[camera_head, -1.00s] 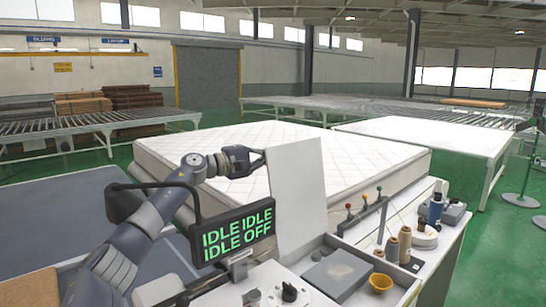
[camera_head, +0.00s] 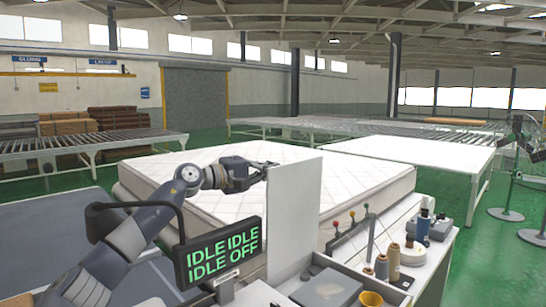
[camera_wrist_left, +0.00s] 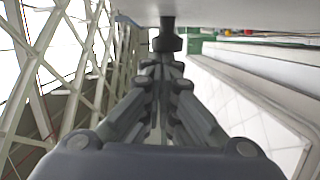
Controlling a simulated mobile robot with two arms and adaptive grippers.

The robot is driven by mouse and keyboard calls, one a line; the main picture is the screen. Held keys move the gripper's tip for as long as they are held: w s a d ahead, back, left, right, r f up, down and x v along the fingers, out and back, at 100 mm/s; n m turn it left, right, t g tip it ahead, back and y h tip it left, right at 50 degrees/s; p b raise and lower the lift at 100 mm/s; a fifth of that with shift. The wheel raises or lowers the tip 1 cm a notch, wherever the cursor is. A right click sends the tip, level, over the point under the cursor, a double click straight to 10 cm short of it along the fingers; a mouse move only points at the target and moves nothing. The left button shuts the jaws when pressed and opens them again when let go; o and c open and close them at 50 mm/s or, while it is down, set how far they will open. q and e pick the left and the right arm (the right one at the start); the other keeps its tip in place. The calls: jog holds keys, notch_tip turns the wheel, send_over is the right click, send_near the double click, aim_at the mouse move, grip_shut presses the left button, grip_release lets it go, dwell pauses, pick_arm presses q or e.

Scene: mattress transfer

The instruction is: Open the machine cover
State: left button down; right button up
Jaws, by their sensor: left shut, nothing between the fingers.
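The machine cover appears as a flat white panel (camera_head: 295,215) standing upright above the machine top in the head view. My left arm reaches over the sign from the left. My left gripper (camera_head: 262,172) is at the upper left edge of the panel, shut with nothing between its fingers. In the left wrist view the gripper (camera_wrist_left: 167,45) points away from the camera, its fingers together. Whether the fingertips touch the panel cannot be told. My right gripper is not in view.
A display sign (camera_head: 222,250) reading IDLE and OFF stands left of the panel. A quilted mattress (camera_head: 350,175) lies behind it. A white table (camera_head: 420,155) stands farther back.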

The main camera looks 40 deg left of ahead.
pick_arm(q)
notch_tip(320, 180, up, 10)
jog(key=shift+f, duration=0.2)
dwell(0.3)
